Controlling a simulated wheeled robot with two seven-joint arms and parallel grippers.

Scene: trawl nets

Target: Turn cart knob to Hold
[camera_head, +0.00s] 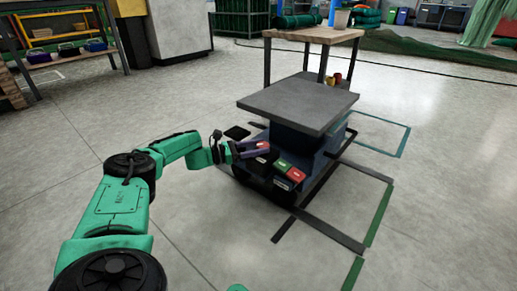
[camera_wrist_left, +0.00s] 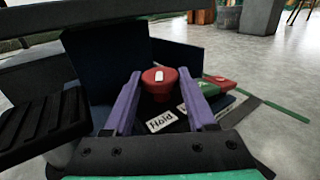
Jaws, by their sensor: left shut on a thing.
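The cart (camera_head: 300,103) has a grey top deck and a dark blue body, with a control panel on its near side. In the left wrist view a round red knob (camera_wrist_left: 158,88) with a white mark on top stands between the purple fingers of my left gripper (camera_wrist_left: 159,82). The fingers are shut on its sides. A white label reading Hold (camera_wrist_left: 161,121) lies beside the knob, on the camera's side. In the head view my left gripper (camera_head: 254,149) reaches the panel from the left and hides the knob. My right gripper is not in view.
Green (camera_head: 282,167) and red (camera_head: 295,174) blocks sit on the panel, right of the gripper. A wooden-topped stand (camera_head: 312,34) rises at the cart's back. Dark and green floor markings lie right of the cart. Open concrete floor surrounds it.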

